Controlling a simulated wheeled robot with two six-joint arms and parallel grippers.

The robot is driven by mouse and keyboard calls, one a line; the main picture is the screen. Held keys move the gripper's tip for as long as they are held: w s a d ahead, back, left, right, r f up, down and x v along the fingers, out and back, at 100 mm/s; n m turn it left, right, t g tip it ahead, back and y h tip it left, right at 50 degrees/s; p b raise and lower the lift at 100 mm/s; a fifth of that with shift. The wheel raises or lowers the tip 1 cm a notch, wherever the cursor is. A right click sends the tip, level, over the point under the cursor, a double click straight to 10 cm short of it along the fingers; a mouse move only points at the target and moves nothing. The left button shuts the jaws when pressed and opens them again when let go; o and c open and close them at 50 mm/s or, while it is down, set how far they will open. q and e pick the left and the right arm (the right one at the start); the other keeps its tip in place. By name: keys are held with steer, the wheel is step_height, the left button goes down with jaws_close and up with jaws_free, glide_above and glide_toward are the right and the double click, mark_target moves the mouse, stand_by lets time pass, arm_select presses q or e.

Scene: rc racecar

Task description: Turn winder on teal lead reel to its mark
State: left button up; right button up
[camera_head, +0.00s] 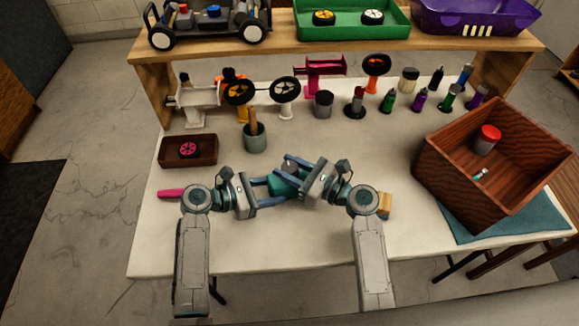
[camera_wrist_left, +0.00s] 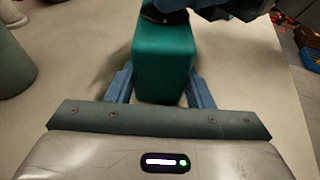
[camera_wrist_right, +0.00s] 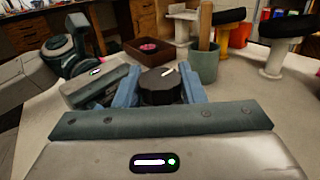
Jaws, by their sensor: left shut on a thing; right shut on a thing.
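The teal lead reel (camera_head: 283,187) is a box-like body at the middle front of the table, partly hidden between my grippers. In the left wrist view its teal body (camera_wrist_left: 163,62) sits between the fingers of my left gripper (camera_head: 275,187), which is shut on it. The winder (camera_wrist_right: 160,87) is a dark, many-sided knob on top, with a white line on its face. My right gripper (camera_wrist_right: 159,90) is shut on the winder from the right, one finger on each side. I cannot make out the mark on the reel body.
A brown tray with a pink wheel (camera_head: 188,149) and a grey-green cup (camera_head: 255,138) stand behind. Several stands, bottles and jars line the back below the shelf (camera_head: 290,47). A wooden crate (camera_head: 450,185) stands at right. A pink-handled item (camera_head: 170,193) lies at left.

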steer(key=shift+m+t+h, duration=0.7)
steer(key=shift+t, duration=0.1)
steer(key=o, duration=1)
steer(key=v, duration=1.2)
steer(key=shift+s, duration=0.1)
